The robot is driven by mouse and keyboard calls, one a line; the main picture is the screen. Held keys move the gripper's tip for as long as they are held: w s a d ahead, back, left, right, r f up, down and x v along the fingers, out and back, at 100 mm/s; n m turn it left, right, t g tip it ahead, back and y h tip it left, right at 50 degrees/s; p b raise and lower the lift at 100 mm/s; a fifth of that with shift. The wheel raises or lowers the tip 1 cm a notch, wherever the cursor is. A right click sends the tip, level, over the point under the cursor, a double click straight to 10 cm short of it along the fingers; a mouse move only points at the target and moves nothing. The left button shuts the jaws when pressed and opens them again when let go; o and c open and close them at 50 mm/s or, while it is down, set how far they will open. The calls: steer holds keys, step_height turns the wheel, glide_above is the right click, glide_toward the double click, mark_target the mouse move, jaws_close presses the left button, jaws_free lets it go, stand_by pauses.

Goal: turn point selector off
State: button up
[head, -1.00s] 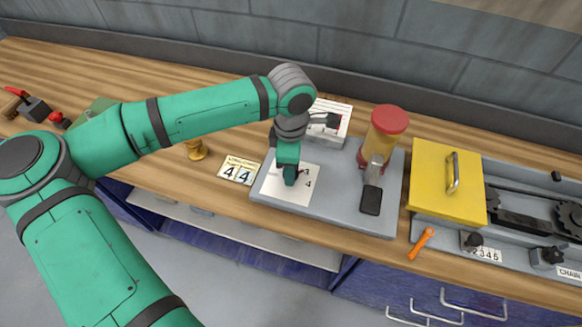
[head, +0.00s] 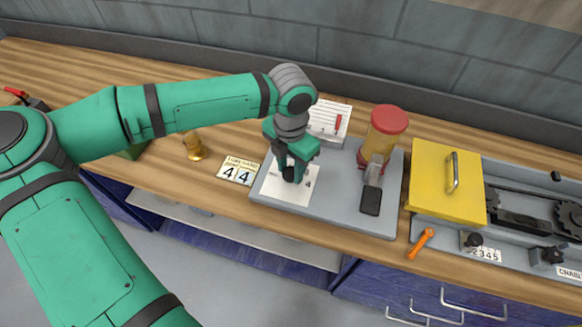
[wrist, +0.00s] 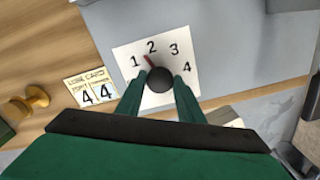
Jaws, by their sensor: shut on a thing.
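The point selector is a round dark knob (wrist: 160,82) with a red pointer on a white dial plate (wrist: 128,58) marked 1, 2, 3 and 4. In the wrist view the red pointer (wrist: 149,62) points up and slightly left, between 1 and 2, close to 2. My gripper (head: 290,174) is lowered over the dial plate (head: 284,193). Its two green fingers stand on either side of the knob and are shut on it. No off mark shows; part of the plate is hidden behind my fingers.
A lube card (head: 239,171) reading 4 4 lies left of the grey base plate (head: 333,208). A red-topped grease container (head: 384,137) stands on its right side. A brass-coloured knob (head: 194,147), a notepad (head: 324,116) and a yellow cover (head: 438,181) are nearby.

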mark_target(290, 172)
steer(key=n, duration=0.3)
steer(key=shift+a+n, duration=0.1)
steer(key=shift+n, duration=0.3)
steer(key=n, duration=0.3)
steer(key=shift+n, duration=0.3)
steer(key=n, duration=0.6)
steer(key=shift+n, duration=0.3)
steer(key=o, duration=1.1)
steer(key=shift+c, duration=0.2)
step_height(290, 172, up, 11)
steer(key=shift+w+f, duration=0.1)
